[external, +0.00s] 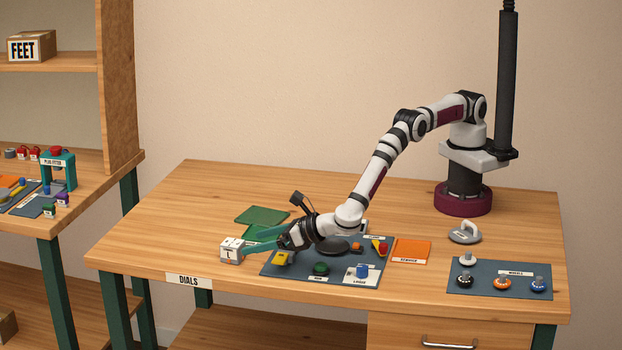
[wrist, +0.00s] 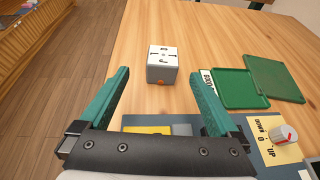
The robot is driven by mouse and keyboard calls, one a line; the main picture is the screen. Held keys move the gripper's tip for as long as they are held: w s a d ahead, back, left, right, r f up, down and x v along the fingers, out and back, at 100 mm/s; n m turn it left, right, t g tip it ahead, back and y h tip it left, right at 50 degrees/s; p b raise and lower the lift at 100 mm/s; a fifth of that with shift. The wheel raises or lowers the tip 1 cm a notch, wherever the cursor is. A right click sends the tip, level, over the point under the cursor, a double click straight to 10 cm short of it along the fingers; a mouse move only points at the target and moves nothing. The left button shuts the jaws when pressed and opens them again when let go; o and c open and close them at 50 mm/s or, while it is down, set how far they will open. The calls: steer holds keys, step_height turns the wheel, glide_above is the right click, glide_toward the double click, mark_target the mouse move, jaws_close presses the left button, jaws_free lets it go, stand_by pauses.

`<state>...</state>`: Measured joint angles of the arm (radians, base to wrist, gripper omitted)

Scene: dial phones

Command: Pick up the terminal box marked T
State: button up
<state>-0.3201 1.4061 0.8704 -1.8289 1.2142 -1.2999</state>
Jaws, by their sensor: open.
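The terminal box marked T (external: 231,250) is a small white and grey cube on the wooden table, left of the dark mat. I cannot tell whether a finger touches the box.
A dark mat (external: 299,270) with several small parts lies under my gripper. Green trays (wrist: 240,90) lie right of the box, and an orange pad (external: 411,250) lies right of the mat. Another mat (external: 477,285) holds several knobs. The table is clear left of the box.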

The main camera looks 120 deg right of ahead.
mark_target(237, 243)
steer(key=x, duration=0.6)
steer(key=shift+d+r, duration=0.15)
steer(key=shift+d, duration=0.1)
steer(key=shift+c, duration=0.3)
steer(key=c, duration=1.4)
